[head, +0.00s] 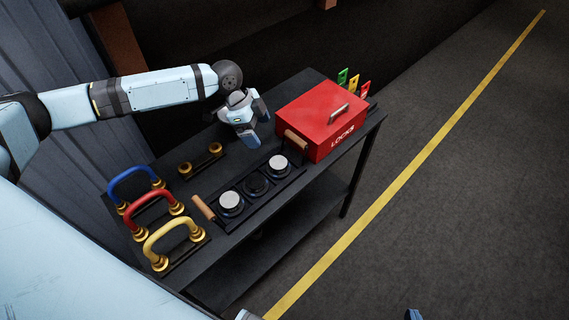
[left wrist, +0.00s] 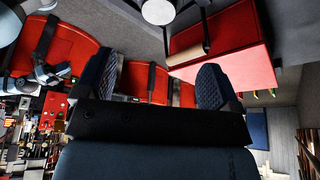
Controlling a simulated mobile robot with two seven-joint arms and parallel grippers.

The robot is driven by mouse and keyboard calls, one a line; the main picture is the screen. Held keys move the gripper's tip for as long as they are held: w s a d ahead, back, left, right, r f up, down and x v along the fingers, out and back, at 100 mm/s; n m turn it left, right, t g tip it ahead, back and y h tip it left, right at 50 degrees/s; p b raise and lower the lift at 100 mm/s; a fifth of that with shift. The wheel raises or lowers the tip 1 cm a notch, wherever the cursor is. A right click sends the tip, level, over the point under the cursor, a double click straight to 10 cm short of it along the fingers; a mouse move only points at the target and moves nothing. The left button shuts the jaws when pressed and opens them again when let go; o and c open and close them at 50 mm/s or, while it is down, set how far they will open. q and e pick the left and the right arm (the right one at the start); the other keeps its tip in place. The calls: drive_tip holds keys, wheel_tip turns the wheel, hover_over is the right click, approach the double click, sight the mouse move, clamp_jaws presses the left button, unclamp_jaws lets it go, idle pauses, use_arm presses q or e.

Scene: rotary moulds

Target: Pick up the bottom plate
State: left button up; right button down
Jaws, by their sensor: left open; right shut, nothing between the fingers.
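A long black plate (head: 256,205) lies on the black cart, with a wooden handle at each end and several round moulds in a row. The near handle (head: 203,207) is clear; the far handle (head: 297,140) is beside the red box. My left gripper (head: 258,122) is open and empty, above and behind the plate's far end, apart from it. In the left wrist view, the far handle (left wrist: 188,55) shows beyond its open fingers, with one pale round mould (left wrist: 158,10). A small blue tip at the head view's bottom edge appears to be my right gripper (head: 412,314).
A red box (head: 322,112) marked LOCKS stands close to the far handle, with coloured tags behind it. Blue (head: 133,174), red (head: 150,196) and yellow (head: 172,226) arched handles stand at the cart's left end. A small brass-knobbed piece (head: 200,160) lies behind the plate.

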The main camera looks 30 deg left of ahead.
use_arm(q)
hover_over(279, 162)
drive_tip(key=a, duration=0.2)
drive_tip(key=f, duration=0.5)
drive_tip(key=f+p, duration=0.1)
drive_tip(key=f, duration=0.1)
drive_tip(key=shift+s+a+f, duration=0.15)
drive_tip(key=shift+s+f, duration=0.1)
drive_tip(key=shift+f, duration=0.05)
drive_tip(key=shift+p+x, duration=0.55)
drive_tip(key=shift+x, duration=2.1)
drive_tip(key=shift+s, duration=0.1)
drive_tip(key=c, duration=1)
drive_tip(key=shift+r, duration=0.1)
drive_tip(key=shift+c, duration=0.9)
drive_tip(key=shift+r, duration=0.1)
drive_tip(key=shift+r, duration=0.5)
wheel_tip(279, 162, up, 19)
drive_tip(key=b, duration=0.1)
drive_tip(key=shift+b, duration=0.4)
drive_tip(key=shift+f, duration=0.1)
